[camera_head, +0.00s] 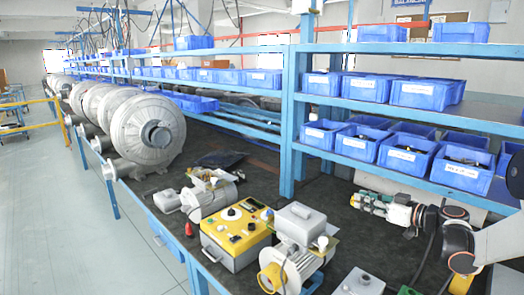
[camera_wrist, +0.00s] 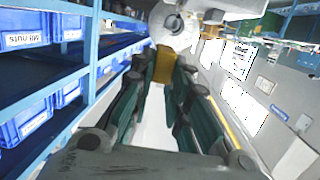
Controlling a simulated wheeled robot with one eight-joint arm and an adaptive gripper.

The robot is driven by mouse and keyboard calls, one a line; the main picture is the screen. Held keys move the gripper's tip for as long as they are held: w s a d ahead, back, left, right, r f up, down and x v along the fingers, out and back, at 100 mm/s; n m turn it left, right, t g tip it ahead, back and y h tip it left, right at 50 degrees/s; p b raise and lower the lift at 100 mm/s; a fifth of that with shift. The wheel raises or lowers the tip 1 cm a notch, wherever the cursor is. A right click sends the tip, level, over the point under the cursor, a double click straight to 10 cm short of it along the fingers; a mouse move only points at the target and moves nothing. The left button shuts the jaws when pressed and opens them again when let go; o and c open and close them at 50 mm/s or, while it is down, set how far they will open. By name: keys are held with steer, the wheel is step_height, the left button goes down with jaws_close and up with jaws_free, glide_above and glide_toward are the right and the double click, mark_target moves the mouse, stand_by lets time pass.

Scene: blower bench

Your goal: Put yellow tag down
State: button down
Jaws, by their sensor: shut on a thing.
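My gripper (camera_head: 362,202) reaches in from the right in the head view, above the dark bench top, pointing left. In the wrist view its green-padded fingers (camera_wrist: 160,88) are closed on the yellow tag (camera_wrist: 163,64), which sits between the fingertips. The tag is held in the air; its lower part is hidden by the fingers. In the head view the tag is too small to make out at the fingertips.
A yellow control box (camera_head: 236,238) and a motor with a grey terminal box (camera_head: 300,222) stand on the bench left of my gripper. Large grey blowers (camera_head: 146,130) line the bench farther back. A blue shelf (camera_head: 385,105) with blue bins rises behind. Bare bench top (camera_head: 330,205) shows near the fingertips.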

steer(key=s+a+f+m+t+h, duration=0.1)
steer(key=s+a+f+m+h, duration=0.1)
steer(key=s+a, duration=0.3)
steer(key=s+a+f+m+t+h+b, duration=0.1)
steer(key=s+a+f+m+t+h, duration=0.1)
steer(key=s+a, duration=0.4)
step_height(320, 180, down, 3)
steer(key=shift+s+a+r+h, duration=0.2)
steer(key=shift+a+h, duration=0.4)
steer(key=shift+a, duration=0.25)
steer(key=shift+w, duration=0.1)
